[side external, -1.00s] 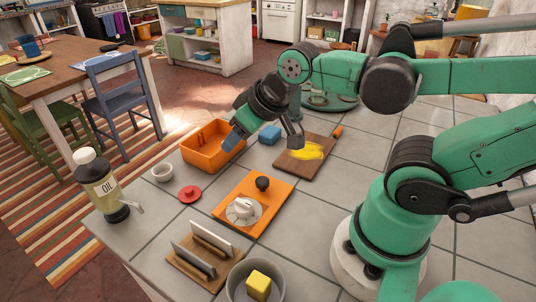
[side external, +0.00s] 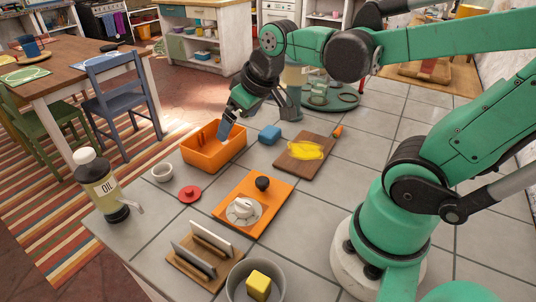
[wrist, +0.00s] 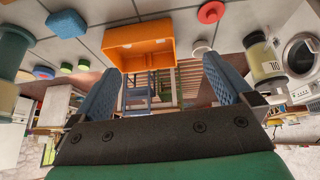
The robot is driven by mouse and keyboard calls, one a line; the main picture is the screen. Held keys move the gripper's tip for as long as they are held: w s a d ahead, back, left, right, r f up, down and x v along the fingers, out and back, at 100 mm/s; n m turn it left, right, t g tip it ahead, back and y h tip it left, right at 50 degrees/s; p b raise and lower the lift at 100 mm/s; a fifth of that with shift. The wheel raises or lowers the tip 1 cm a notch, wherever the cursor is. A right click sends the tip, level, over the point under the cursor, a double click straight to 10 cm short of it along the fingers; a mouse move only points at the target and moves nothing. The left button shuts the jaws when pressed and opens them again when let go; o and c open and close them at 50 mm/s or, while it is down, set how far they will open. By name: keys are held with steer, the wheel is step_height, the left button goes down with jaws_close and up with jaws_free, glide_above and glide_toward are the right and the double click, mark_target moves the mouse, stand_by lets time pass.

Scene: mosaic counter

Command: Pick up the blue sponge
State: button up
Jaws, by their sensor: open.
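The blue sponge (side external: 270,134) lies flat on the tiled counter, just right of the orange bin (side external: 203,157). In the wrist view the sponge (wrist: 67,24) is at the upper left, outside the space between the fingers. My gripper (side external: 258,124) is open and empty. One finger hangs over the orange bin's far edge and the other is behind and right of the sponge, above the counter. In the wrist view the open fingers (wrist: 161,66) frame the orange bin (wrist: 140,33), with nothing between them.
A cutting board (side external: 294,167) with yellow food lies right of the sponge. An orange board (side external: 270,205) holds a white dial-like object and a black knob. An oil bottle (side external: 103,186), white cup (side external: 162,173) and red disc (side external: 190,194) stand left. The right counter is clear.

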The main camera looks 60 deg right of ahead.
steer(key=w+d+f+g, duration=0.2)
steer(key=w+d+g, duration=0.15)
steer(key=d, duration=0.55)
glide_above(270, 130)
steer(key=shift+g+y, duration=0.4)
steer(key=shift+g, duration=0.05)
steer(key=f, duration=0.4)
steer(key=s+f, duration=0.1)
steer(key=f, duration=0.1)
steer(key=shift+a+f, duration=0.1)
steer(key=shift+a, duration=0.05)
steer(key=shift+f, duration=0.35)
steer(key=shift+w+f, duration=0.2)
steer(key=shift+f, duration=1.05)
steer(key=shift+w+f, duration=0.2)
steer(key=shift+f, duration=1.05)
steer(key=c, duration=1.1)
steer(key=shift+r, duration=0.1)
steer(key=shift+c, duration=0.2)
step_height(270, 130, up, 20)
